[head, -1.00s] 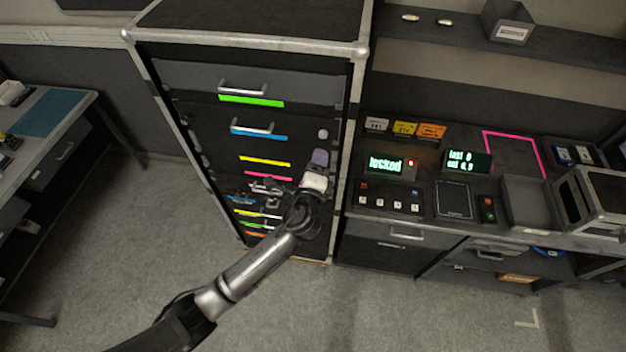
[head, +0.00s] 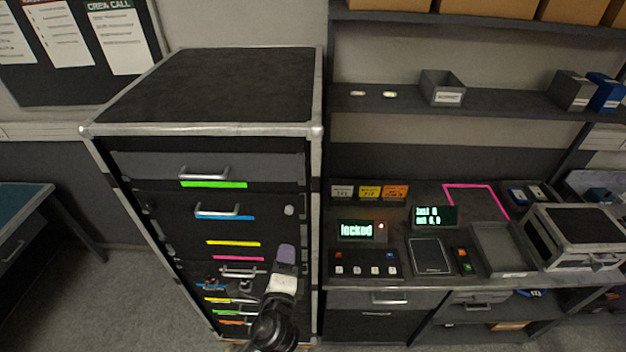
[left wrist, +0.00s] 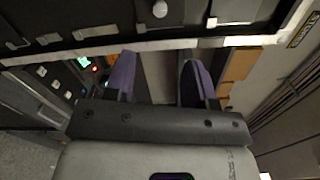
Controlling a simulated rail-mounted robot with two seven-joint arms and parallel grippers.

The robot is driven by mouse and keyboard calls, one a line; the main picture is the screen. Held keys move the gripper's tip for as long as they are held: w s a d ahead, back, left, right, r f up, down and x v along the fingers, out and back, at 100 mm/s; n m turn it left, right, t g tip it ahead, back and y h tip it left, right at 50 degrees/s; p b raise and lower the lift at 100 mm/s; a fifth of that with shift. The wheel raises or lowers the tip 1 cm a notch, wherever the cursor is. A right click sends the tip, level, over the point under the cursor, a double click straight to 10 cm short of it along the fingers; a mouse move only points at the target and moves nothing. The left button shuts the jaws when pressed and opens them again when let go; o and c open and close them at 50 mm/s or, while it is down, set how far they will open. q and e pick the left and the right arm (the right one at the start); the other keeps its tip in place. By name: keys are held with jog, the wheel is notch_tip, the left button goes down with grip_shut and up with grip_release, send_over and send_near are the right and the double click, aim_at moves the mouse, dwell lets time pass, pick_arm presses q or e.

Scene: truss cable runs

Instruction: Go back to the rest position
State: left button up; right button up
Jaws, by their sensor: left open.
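My left gripper (head: 286,256) is in front of the right part of the dark drawer cabinet (head: 315,215), below a round white knob (head: 289,210). It also shows in the left wrist view (left wrist: 158,80), where its two purple fingers stand apart with nothing between them. The forearm is mostly cut off by the bottom edge of the head view. I cannot tell how far the fingers are from the cabinet front. My right gripper is not in view.
The cabinet has several drawers with colored strips and metal handles. To its right, a bench holds a display reading "locked" (head: 357,230), a button panel (head: 363,264) and a grey tray (head: 503,251). A table (head: 22,215) stands at the left, with open floor between.

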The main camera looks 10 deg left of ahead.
pick_arm(q)
jog(key=s+a+f+n+g+h+p, duration=0.1)
jog(key=s+f+n+g, duration=0.2)
jog(key=s, duration=0.8)
jog(key=s+a+f+n+g+h+p, duration=0.1)
jog(key=s+a+f+n+g+p, duration=0.1)
jog(key=s+n+g, duration=0.4)
jog(key=s+a+f+n+g+h+p, duration=0.1)
jog(key=s+f+n+g, duration=0.3)
jog(key=s, duration=1.2)
jog(key=n+g+h, duration=0.1)
jog(key=n, duration=0.2)
jog(key=shift+a+f+n, duration=0.35)
jog(key=shift+f+n, duration=0.05)
jog(key=shift+s, duration=0.1)
